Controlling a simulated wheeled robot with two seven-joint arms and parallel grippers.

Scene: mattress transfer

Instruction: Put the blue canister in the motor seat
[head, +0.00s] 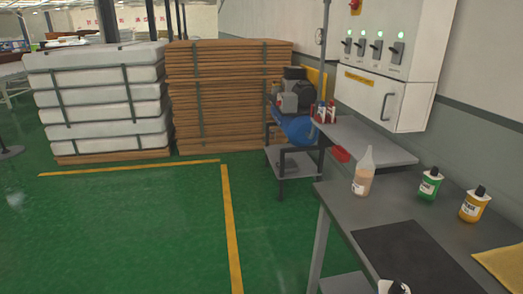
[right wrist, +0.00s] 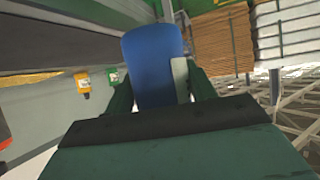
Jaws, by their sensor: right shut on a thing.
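The blue canister (right wrist: 152,48) stands out ahead of my right gripper (right wrist: 157,90) in the right wrist view. The dark fingers are on either side of its lower part, shut on it. A pale patch, perhaps a label, shows at its right side. In the head view I make out neither the canister nor my grippers. A machine with a blue rounded body (head: 297,128) and a grey motor-like top (head: 297,92) sits on a metal stand beyond the workbench. I cannot tell which part is the motor seat.
The grey workbench (head: 335,205) at right holds a clear bottle (head: 363,172), a green bottle (head: 430,184), a yellow bottle (head: 473,204) and a dark mat (head: 412,258). Stacked cardboard (head: 228,95) and white bales (head: 98,100) stand behind. The green floor at left is clear.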

